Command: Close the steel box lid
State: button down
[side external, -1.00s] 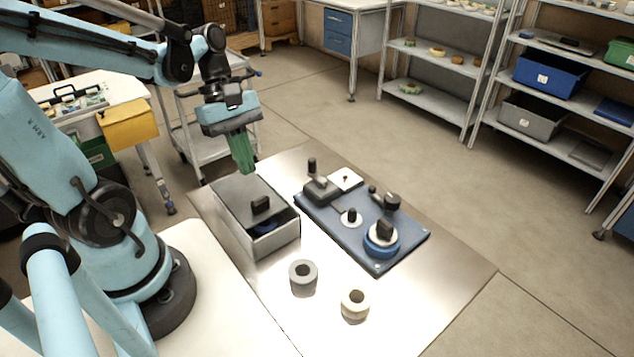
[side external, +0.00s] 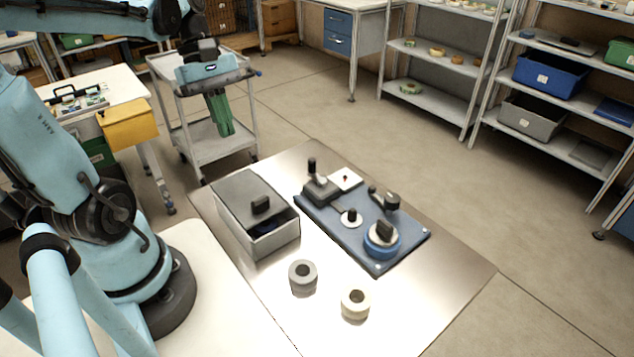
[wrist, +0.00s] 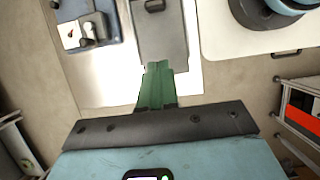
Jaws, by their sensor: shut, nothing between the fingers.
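The steel box (side external: 272,242) stands on the metal table, left of the blue board. Its grey lid (side external: 238,190), with a black handle (side external: 261,204), covers most of the top. A gap shows at the near end, with something dark blue inside. In the wrist view the lid (wrist: 160,38) is ahead of the fingers, its handle (wrist: 155,5) at the top edge. My gripper (side external: 226,132), with green fingers, is shut and empty, raised above and beyond the box's far end, apart from the lid. The closed fingers also show in the wrist view (wrist: 157,68).
The blue board (side external: 340,232) carries a blue reel (side external: 381,246) and several black-knobbed fittings. A grey roll (side external: 302,278) and a cream roll (side external: 355,304) stand in front of the box. A trolley (side external: 205,152) is behind. The table's near right is clear.

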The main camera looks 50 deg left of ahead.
aim_at(262, 199)
jog(key=x, duration=0.8)
jog(key=shift+d+f, duration=0.1)
jog(key=shift+f, duration=0.05)
jog(key=d, duration=0.3)
jog(key=shift+f, duration=0.2)
jog(key=shift+d, duration=0.6)
jog(key=shift+d, duration=1.85)
